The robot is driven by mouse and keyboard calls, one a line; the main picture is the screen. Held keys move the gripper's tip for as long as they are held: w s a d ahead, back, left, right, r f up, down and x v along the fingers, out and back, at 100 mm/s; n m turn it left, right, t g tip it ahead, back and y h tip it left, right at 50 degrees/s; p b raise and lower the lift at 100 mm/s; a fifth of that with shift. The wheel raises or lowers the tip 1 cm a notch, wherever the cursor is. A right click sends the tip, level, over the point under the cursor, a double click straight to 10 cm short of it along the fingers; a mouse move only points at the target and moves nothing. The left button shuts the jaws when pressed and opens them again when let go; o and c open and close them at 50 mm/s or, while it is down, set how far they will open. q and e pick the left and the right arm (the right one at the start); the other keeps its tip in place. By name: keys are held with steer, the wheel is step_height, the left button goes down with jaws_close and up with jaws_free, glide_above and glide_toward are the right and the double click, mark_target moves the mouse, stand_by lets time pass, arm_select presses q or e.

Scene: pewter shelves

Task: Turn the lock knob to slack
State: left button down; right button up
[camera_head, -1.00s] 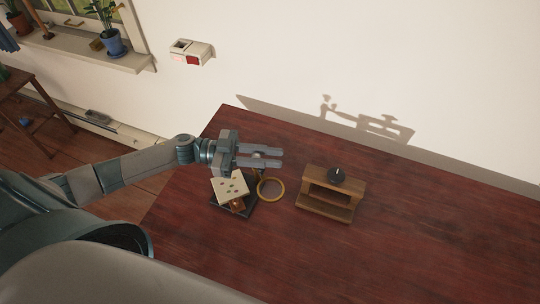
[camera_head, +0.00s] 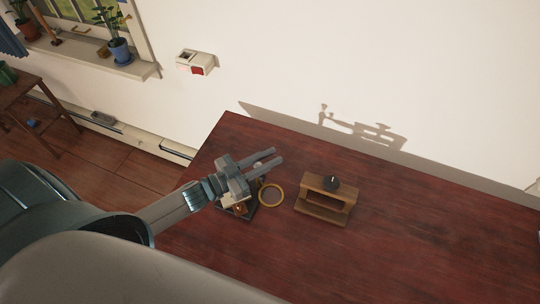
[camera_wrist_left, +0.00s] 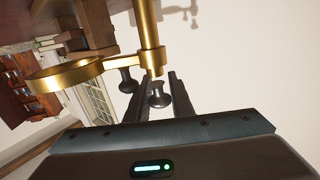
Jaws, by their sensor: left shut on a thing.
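A brass stand with a ring (camera_head: 271,195) stands on the table, its base (camera_head: 248,216) partly hidden under my left gripper (camera_head: 278,155). In the left wrist view the brass post (camera_wrist_left: 148,30) and ring (camera_wrist_left: 62,77) are close, with a clamp arm between them. A grey metal lock knob (camera_wrist_left: 159,98) sits between the fingers of my left gripper (camera_wrist_left: 157,84), which is shut on it. A second grey knob (camera_wrist_left: 128,83) is on the clamp, beside the fingers. The knob's setting cannot be read. My right gripper is not in view.
The dark red table (camera_head: 410,230) is clear farther right. The white wall (camera_head: 350,60) rises behind it, with a wall box (camera_head: 195,62).

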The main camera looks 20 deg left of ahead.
arm_select(q)
steer(key=shift+w+a+n+t+y+p, duration=0.15)
steer(key=shift+a+n+t+y, duration=0.3)
steer(key=shift+n+y, duration=1.05)
steer(key=shift+w+a+n+t+y+p, duration=0.2)
steer(key=shift+n+t+y, duration=0.55)
steer(key=shift+y, duration=1.35)
steer(key=shift+s+a+n+t+y+p, duration=0.15)
steer(key=shift+a+n+t+y, duration=0.25)
steer(key=shift+n+y, duration=1.2)
steer(key=shift+w+a+y, duration=0.1)
steer(key=shift+y, duration=0.2)
steer(key=c, duration=1.5)
jaws_free()
steer(key=shift+c, duration=0.2)
